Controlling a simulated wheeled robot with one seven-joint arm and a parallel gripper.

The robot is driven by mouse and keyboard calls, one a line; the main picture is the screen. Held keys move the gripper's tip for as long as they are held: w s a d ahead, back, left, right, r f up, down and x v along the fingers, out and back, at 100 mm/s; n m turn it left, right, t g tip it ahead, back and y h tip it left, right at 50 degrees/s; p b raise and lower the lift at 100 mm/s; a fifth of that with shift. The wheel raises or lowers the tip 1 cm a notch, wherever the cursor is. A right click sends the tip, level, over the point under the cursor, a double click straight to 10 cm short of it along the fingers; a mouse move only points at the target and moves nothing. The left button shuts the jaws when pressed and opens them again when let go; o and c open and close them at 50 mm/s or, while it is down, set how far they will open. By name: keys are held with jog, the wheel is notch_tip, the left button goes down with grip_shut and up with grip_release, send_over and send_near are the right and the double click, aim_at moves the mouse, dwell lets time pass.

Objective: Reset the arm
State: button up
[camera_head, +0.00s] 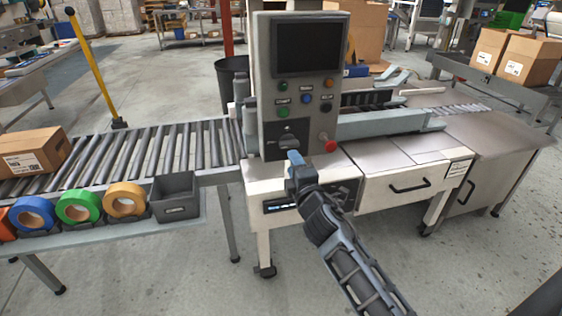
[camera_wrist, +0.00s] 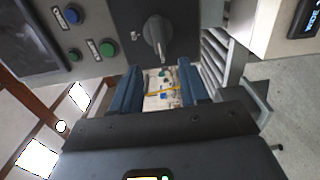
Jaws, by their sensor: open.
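My gripper (camera_head: 294,158) is in front of the lower part of a grey control panel (camera_head: 267,100) on a weighing machine. In the wrist view its two blue fingers (camera_wrist: 158,88) are apart, with nothing held between them. A rotary switch (camera_wrist: 157,36) on the panel shows just beyond the fingertips; I cannot tell whether they touch the panel. My arm reaches up from the bottom of the head view.
A roller conveyor (camera_head: 150,150) with a cardboard box (camera_head: 30,152) runs to the left. Tape rolls and a grey bin (camera_head: 175,196) sit on a front shelf. A red emergency knob (camera_head: 331,146) sticks out right of my gripper. Floor in front is clear.

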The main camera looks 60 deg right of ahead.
jog(key=s+a+f+m+t+y, duration=0.15)
jog(key=s+a+y, duration=0.3)
jog(key=a, duration=0.65)
jog(key=s+a+f+t+y, duration=0.25)
jog(key=s+a, duration=0.25)
jog(key=a, duration=0.7)
jog(key=s+a+r+m+y, duration=0.3)
jog(key=s+a+r, duration=0.1)
jog(key=s+a, duration=0.2)
jog(key=s+a+r+m+g+y, duration=0.1)
jog(key=s+a+r+m+y, duration=0.2)
jog(key=s+a, duration=0.4)
jog(key=shift+s+r+m+y, duration=0.35)
jog(key=shift+s+r, duration=0.1)
jog(key=shift+s, duration=0.3)
